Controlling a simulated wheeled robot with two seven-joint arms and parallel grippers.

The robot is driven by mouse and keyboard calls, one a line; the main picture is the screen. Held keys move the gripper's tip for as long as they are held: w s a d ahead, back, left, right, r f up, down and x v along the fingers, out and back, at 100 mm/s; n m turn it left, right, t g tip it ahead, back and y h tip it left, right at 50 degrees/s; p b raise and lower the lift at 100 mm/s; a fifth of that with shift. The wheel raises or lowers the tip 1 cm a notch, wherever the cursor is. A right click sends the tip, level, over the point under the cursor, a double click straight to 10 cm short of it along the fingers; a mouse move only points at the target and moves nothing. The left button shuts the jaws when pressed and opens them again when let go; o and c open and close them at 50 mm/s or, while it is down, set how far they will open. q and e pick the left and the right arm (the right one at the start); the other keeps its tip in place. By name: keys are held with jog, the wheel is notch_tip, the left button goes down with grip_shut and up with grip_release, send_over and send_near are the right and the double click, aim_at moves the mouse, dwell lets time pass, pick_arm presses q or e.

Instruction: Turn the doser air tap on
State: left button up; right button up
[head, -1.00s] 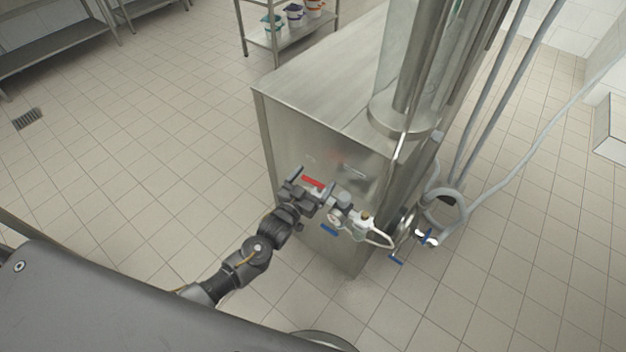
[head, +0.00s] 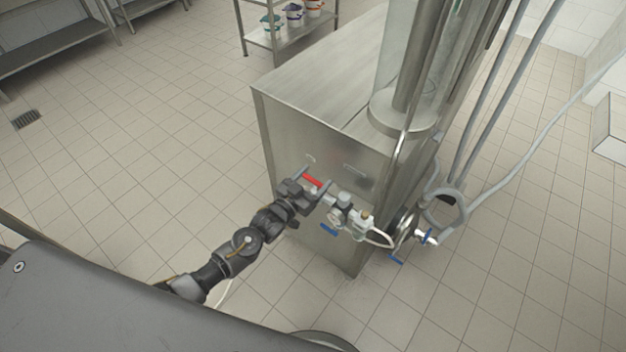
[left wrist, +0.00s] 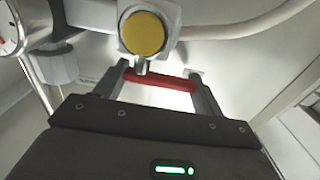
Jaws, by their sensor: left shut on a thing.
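The air tap's red lever (head: 313,181) is on the front of the steel doser, at the left end of a row of fittings. My left gripper (head: 314,183) is at the lever with one finger at each end of it. In the left wrist view the red lever (left wrist: 160,80) lies crosswise between the two fingers (left wrist: 161,88), which are shut on it. A yellow round cap (left wrist: 143,33) on a grey fitting is just above the lever there. The tap's body is partly hidden by the gripper in the head view. My right gripper is not in view.
Blue handles (head: 329,230) sit below and to the right. The doser cabinet (head: 320,90) stands behind. The tiled floor (head: 150,150) at left is clear.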

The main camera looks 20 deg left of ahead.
pick_arm(q)
jog(key=o, duration=1)
jog(key=shift+s, duration=0.1)
jog(key=b+v, duration=0.1)
jog(key=v, duration=0.9)
jog(key=shift+s+a, duration=0.15)
jog(key=shift+s, duration=0.2)
